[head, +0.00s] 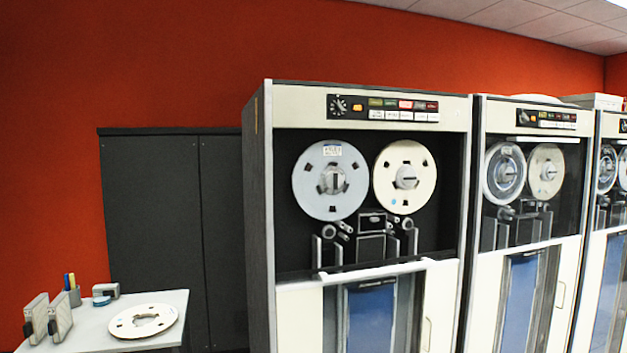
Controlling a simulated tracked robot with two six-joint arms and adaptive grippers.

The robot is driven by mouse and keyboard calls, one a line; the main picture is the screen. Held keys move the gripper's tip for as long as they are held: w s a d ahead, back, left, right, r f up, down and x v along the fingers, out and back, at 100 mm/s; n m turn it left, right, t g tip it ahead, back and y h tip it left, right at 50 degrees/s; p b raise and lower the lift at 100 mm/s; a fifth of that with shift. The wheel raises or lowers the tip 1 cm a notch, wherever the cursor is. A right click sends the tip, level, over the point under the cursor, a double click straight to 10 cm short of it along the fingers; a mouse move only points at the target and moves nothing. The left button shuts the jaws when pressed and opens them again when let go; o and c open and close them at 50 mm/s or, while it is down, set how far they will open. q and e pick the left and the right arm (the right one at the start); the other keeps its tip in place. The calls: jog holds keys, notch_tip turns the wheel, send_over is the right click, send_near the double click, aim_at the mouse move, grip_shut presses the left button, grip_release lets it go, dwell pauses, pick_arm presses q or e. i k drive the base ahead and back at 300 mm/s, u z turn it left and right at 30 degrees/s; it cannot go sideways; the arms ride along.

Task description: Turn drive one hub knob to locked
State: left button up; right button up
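The nearest tape drive (259,200) stands in the middle of the head view; I cannot read a number on it. Its left reel (309,190) is grey with a white label at the top, and its right reel (388,197) is cream. The left hub knob (333,180) shows a dark bar that looks about upright. The right hub knob (406,177) is pale, with a bar that looks about level. Which position is locked cannot be told. Neither gripper is in view.
A white table (98,337) at the lower left holds a loose reel (143,320), a pen cup (73,297) and small boxes. A dark cabinet (150,215) stands behind it. More tape drives (531,190) stand to the right.

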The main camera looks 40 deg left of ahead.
aim_at(334, 180)
jog(key=z, duration=1.55)
jog(key=i, duration=0.1)
jog(key=u, duration=3.2)
jog(key=i, duration=0.25)
jog(key=u, duration=0.35)
jog(key=i, duration=0.8)
jog(key=z, duration=0.15)
jog(key=k, duration=0.85)
jog(key=u, duration=0.25)
jog(key=i, duration=0.85)
jog(key=z, duration=0.15)
